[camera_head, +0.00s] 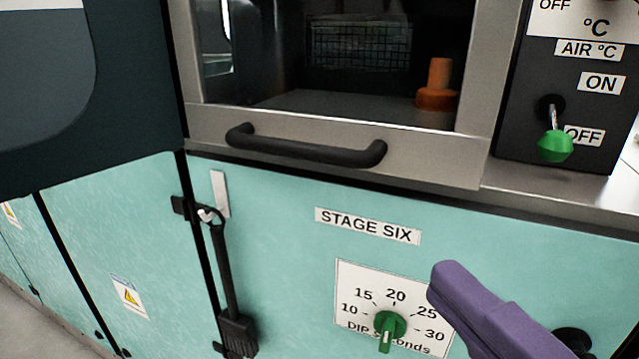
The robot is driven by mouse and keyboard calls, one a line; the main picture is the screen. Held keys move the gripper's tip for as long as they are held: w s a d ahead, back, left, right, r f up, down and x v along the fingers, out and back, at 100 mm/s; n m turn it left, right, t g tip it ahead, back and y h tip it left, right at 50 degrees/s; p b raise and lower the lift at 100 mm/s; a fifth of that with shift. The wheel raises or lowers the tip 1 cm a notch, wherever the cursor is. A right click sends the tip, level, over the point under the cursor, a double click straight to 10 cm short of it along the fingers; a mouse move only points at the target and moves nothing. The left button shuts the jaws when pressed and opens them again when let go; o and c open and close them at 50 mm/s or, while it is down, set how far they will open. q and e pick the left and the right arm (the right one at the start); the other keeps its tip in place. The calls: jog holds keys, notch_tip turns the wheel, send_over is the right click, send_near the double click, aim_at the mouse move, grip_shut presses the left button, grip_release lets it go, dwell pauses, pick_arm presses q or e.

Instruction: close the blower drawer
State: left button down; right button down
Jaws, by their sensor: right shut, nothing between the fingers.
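The steel-framed front (430,150) with a window spans the upper middle and appears to be the blower drawer. A black bar handle (305,148) runs along its lower rail. I cannot tell from this view how far the front stands out. My right gripper (455,285) is purple, shut and empty. It shows at the lower right, in front of the teal panel, below and to the right of the handle and apart from it. My left gripper is not in view.
The teal panel (270,240) below carries a STAGE SIX label (367,225) and a green dial (389,328). A control box (520,120) with a green-tipped switch (555,146) stands at right. An orange object (437,90) shows behind the window.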

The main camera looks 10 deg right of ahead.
aim_at(409, 173)
jog(key=shift+w+d+p+x, duration=0.15)
jog(key=shift+d+x, duration=0.3)
jog(key=shift+x, duration=1.7)
jog(key=shift+w+d+p+x, duration=0.1)
jog(key=shift+d+p+x, duration=0.3)
jog(key=shift+x, duration=1.7)
jog(key=shift+w+d+p+x, duration=0.1)
jog(key=shift+d+x, duration=0.45)
jog(key=shift+x, duration=1.6)
jog(key=shift+r, duration=0.1)
jog(key=w+d, duration=0.1)
jog(key=w, duration=0.1)
jog(key=w+d, duration=0.1)
jog(key=w, duration=0.1)
jog(key=shift+d, duration=0.2)
jog(key=shift+s, duration=0.1)
